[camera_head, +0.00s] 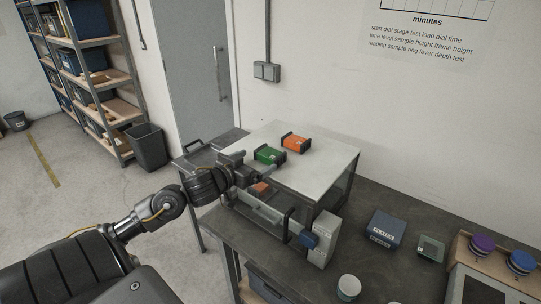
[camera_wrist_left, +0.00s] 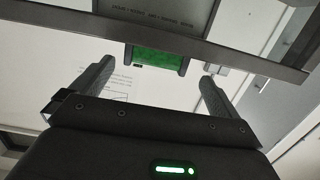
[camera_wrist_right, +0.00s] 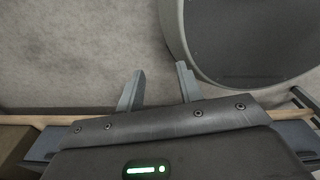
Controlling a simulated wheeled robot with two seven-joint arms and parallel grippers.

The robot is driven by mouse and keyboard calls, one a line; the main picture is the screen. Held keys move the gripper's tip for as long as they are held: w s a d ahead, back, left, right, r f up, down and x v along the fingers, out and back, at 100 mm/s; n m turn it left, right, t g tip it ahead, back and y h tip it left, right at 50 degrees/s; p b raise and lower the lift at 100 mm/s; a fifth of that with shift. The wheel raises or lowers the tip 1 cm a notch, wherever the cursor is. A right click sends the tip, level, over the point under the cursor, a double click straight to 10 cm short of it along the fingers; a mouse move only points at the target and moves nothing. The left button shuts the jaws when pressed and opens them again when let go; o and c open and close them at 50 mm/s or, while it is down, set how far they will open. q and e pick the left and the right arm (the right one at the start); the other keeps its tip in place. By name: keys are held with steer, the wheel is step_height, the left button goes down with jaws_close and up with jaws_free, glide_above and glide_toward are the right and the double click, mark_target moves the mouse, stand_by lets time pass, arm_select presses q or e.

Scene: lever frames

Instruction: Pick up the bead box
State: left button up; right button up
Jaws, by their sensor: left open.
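No box carries a label that I can read as beads, so I cannot tell which is the bead box. A green box (camera_head: 270,155) with dark ends and an orange box (camera_head: 295,142) sit on the white-topped stand. Another small orange thing (camera_head: 261,187) shows partly inside the clear-sided frame (camera_head: 262,213) below. My left gripper (camera_head: 268,173) is near this stand, just in front of the green box. In the left wrist view the green box (camera_wrist_left: 156,60) lies beyond the open, empty fingers (camera_wrist_left: 155,78). My right gripper (camera_wrist_right: 160,75) has its fingers apart, with nothing between them.
A grey block with a blue part (camera_head: 318,240) stands at the frame's right end. Purple and blue lids lie at the right.

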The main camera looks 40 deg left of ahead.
mark_target(263, 157)
arm_select(q)
steer(key=w, duration=0.3)
steer(key=shift+w+f, duration=0.3)
steer(key=shift+w, duration=0.1)
steer(key=shift+w+f, duration=0.1)
steer(key=shift+w+p, duration=0.45)
steer(key=shift+p, duration=0.1)
steer(key=w, duration=0.3)
steer(key=w+p, duration=0.1)
steer(key=shift+w+d+f, duration=0.15)
steer(key=shift+f, duration=0.2)
arm_select(e)
steer(key=shift+w+r, duration=0.25)
steer(key=shift+r, duration=0.35)
steer(key=shift+w+r, duration=0.2)
steer(key=shift+r, duration=0.4)
arm_select(q)
steer(key=c, duration=1)
